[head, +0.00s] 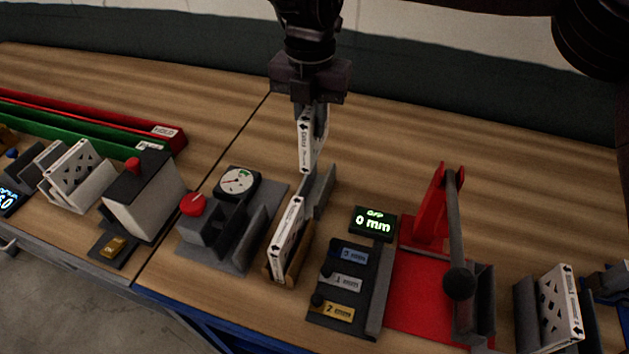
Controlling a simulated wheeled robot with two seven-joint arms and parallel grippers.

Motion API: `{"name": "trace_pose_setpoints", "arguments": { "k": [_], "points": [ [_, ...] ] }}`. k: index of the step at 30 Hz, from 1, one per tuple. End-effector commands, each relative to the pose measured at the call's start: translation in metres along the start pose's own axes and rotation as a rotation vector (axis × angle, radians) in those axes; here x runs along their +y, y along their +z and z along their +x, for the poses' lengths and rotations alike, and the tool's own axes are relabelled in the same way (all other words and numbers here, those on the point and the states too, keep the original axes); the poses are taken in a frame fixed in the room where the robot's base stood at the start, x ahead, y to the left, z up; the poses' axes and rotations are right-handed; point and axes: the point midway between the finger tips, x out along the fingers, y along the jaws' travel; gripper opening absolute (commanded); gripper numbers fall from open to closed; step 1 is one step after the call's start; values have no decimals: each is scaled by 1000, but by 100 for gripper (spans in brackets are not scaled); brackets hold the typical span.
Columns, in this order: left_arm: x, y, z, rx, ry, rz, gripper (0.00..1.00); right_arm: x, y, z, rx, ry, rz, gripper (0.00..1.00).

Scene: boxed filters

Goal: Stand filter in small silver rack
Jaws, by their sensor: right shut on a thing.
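My right gripper (312,108) points down at the top middle and is shut on a white boxed filter (311,142) with black print. The held filter hangs upright, its narrow printed edge toward me. Its lower end is just above or beside a small silver-grey rack (321,190); I cannot tell whether they touch. In front of that rack, another white filter (286,240) stands tilted in a tan wooden holder (299,264) and hides part of the rack. My left gripper is not in view.
A "0 mm" display (373,221), a labelled panel (340,284) and a red lever press (431,215) stand to the right. Another filter (561,308) is at far right. The table behind is clear.

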Motion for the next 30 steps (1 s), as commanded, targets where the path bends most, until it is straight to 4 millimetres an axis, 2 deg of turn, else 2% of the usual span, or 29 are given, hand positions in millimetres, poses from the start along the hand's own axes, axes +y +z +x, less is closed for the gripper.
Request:
{"name": "trace_pose_setpoints", "arguments": {
  "k": [3, 9, 17, 24, 30],
  "points": [
    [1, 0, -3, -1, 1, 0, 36, -1, 0, 33, 3, -4, -1, 0],
    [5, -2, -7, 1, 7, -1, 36, -1, 0, 75, 2, -2, 1, 0],
    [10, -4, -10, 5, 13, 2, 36, -1, 0, 96, 0, -2, 1, 0],
    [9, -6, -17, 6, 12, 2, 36, -1, 0, 129, 0, -2, 1, 0],
    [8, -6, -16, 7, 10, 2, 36, 0, 0, 132, -2, 0, 1, 0]
  ]
}}
